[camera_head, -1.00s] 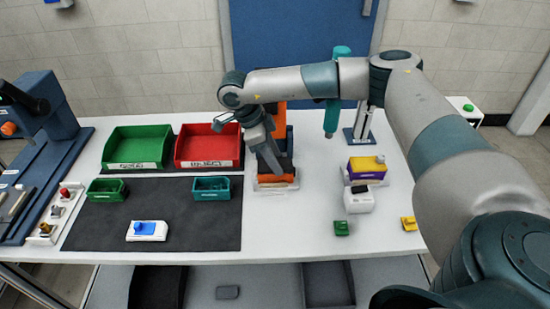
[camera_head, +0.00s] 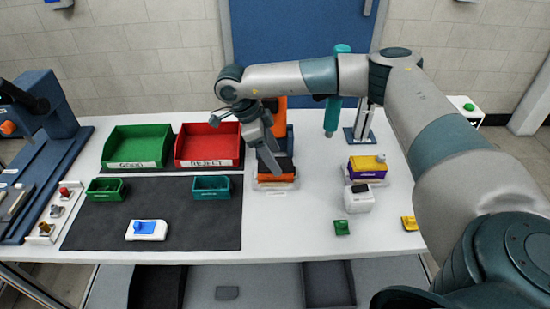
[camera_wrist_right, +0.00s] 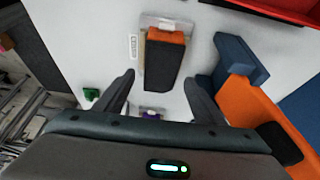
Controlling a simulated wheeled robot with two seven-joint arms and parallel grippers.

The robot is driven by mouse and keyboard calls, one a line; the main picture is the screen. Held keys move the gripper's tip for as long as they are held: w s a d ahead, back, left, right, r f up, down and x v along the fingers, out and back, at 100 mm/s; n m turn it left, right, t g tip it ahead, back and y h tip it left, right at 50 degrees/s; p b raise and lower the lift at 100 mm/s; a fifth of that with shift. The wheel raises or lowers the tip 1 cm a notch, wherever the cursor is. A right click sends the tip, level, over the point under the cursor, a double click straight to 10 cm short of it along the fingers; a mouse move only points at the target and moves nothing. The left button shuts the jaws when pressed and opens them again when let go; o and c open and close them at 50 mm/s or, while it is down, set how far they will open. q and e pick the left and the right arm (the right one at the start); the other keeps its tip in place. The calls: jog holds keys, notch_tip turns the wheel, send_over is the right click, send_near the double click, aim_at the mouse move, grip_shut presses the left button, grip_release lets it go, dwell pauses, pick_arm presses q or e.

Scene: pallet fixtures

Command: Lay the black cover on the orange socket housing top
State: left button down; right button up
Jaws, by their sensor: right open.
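The orange socket housing (camera_head: 277,179) stands in a pale fixture on the white table, right of the dark mat. The black cover (camera_head: 286,164) lies on top of it. In the right wrist view the cover (camera_wrist_right: 162,66) hides most of the housing, and an orange end (camera_wrist_right: 165,36) shows past it. My right gripper (camera_head: 269,160) is above the cover, partly overlapping it in the head view. In the wrist view its fingers (camera_wrist_right: 160,80) are spread wide, with clear gaps either side of the cover. My left gripper is out of view.
An orange and blue stand (camera_head: 282,118) rises close behind the housing. A purple and yellow housing (camera_head: 367,166) and a white box (camera_head: 358,200) are to the right. Green (camera_head: 137,145) and red (camera_head: 207,143) bins stand back left. The table front is largely clear.

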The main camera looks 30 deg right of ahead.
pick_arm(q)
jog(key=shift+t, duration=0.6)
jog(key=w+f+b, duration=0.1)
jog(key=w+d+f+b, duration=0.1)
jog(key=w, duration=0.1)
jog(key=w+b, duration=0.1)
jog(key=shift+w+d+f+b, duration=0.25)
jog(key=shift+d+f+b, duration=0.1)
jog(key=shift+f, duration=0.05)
pick_arm(e)
jog(key=v, duration=1.6)
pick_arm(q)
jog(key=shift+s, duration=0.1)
pick_arm(e)
jog(key=shift+d+r, duration=0.1)
